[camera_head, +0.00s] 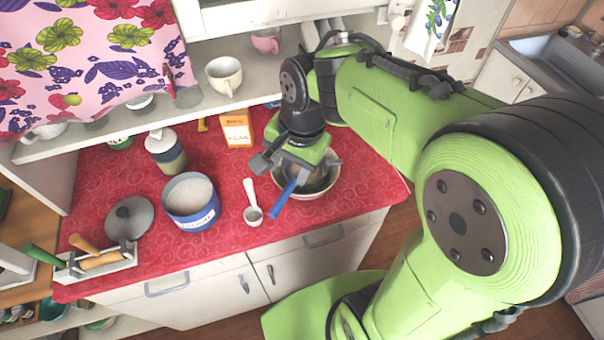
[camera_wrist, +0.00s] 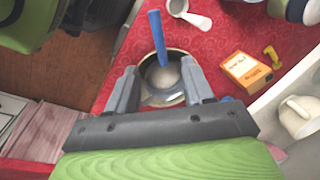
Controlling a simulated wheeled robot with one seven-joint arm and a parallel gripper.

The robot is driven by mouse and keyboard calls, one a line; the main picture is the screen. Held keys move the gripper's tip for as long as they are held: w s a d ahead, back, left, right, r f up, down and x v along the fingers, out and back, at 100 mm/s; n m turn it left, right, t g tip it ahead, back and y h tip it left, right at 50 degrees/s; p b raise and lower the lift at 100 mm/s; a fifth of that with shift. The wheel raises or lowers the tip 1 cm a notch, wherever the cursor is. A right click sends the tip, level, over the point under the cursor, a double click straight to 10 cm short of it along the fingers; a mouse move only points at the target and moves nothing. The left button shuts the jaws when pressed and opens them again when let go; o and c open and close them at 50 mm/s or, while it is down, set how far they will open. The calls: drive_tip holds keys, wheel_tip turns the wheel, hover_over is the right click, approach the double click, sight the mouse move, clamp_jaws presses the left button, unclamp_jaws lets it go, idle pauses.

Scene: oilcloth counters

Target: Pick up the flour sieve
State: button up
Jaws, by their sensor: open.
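The flour sieve has a blue handle (camera_head: 283,198) and a round, greyish basket. It rests in a pale bowl (camera_head: 331,186) near the counter's front edge. In the wrist view the handle (camera_wrist: 158,38) points up and away, and the sieve basket lies inside the bowl (camera_wrist: 160,102). My gripper (camera_head: 288,168) is over the bowl and hides part of it in the head view. In the wrist view my gripper (camera_wrist: 160,84) is open, with its fingers on either side of the sieve basket. I cannot tell whether they touch anything.
A white scoop (camera_head: 252,205) lies left of the bowl. A blue canister (camera_head: 190,205), a jar (camera_head: 166,152), a grey lid (camera_head: 129,218) and a rolling-pin holder stand further left. An orange box (camera_head: 237,128) stands behind. A shelf with cups (camera_head: 224,76) overhangs the back.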

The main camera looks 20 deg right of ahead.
sight(283, 197)
drive_tip(key=f+b, duration=0.1)
drive_tip(key=f, duration=0.4)
drive_tip(key=w+a+f+b, duration=0.1)
drive_tip(key=f, duration=0.4)
drive_tip(key=w+f, duration=0.1)
drive_tip(key=f, duration=0.4)
drive_tip(key=shift+w+a+b, duration=0.1)
drive_tip(key=shift+a+b, duration=0.25)
drive_tip(key=shift+b, duration=0.05)
drive_tip(key=shift+r, duration=0.15)
drive_tip(key=shift+c, duration=1)
clamp_jaws()
